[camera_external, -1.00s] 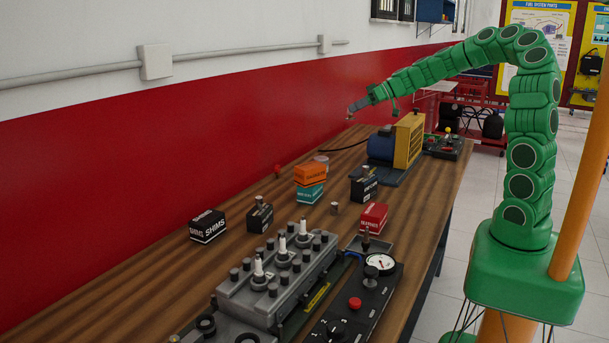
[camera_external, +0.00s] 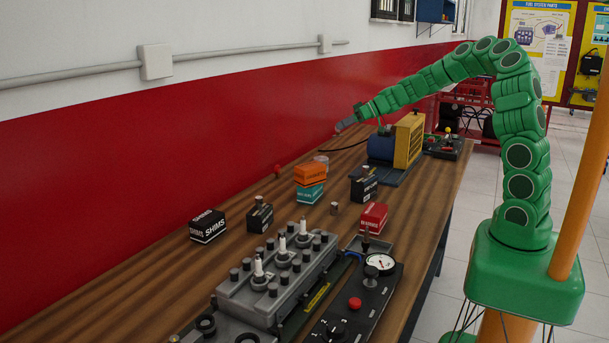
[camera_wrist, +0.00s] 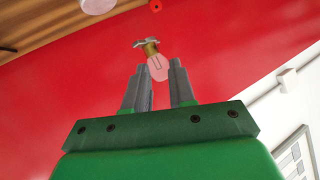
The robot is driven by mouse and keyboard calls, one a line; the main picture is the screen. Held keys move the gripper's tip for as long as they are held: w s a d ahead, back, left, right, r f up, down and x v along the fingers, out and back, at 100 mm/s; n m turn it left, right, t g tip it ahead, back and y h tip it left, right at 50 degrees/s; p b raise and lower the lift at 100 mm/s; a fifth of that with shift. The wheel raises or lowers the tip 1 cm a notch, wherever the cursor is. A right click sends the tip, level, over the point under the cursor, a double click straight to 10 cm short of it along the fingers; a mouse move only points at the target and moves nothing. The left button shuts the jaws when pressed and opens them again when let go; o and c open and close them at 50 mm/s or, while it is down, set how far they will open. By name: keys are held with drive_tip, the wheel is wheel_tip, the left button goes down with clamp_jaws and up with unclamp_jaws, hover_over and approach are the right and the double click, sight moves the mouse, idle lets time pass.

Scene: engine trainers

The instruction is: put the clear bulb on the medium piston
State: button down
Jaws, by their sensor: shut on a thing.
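My gripper (camera_wrist: 160,72) is shut on the clear bulb (camera_wrist: 158,66). The see-through glass sits between the fingertips, and its brass-coloured base sticks out beyond them. In the external view my gripper (camera_external: 342,126) is raised over the far back part of the bench, near the red wall; the bulb is too small to make out clearly there. Small grey metal cylinders, which look like pistons, show at three spots: one on the bare bench (camera_external: 334,208), one at a black box (camera_external: 258,200), one at another black box (camera_external: 370,171). I cannot tell which is medium.
A blue and yellow machine (camera_external: 395,145) stands below and right of my gripper. A red box (camera_external: 374,217), shims box (camera_external: 208,226) and grey engine block (camera_external: 275,275) are nearer.

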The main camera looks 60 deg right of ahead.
drive_tip(key=shift+w+d+f, duration=0.4)
drive_tip(key=shift+w+f, duration=0.85)
drive_tip(key=shift+w, duration=0.1)
drive_tip(key=shift+w+d+f, duration=0.35)
drive_tip(key=shift+w+f, duration=0.85)
drive_tip(key=shift+w, duration=0.15)
drive_tip(key=shift+w+d+f, duration=0.4)
drive_tip(key=shift+w+f, duration=0.85)
drive_tip(key=shift+w, duration=0.1)
drive_tip(key=shift+f, duration=1.55)
drive_tip(key=c, duration=0.9)
unclamp_jaws()
drive_tip(key=shift+f, duration=0.1)
drive_tip(key=shift+c, duration=0.2)
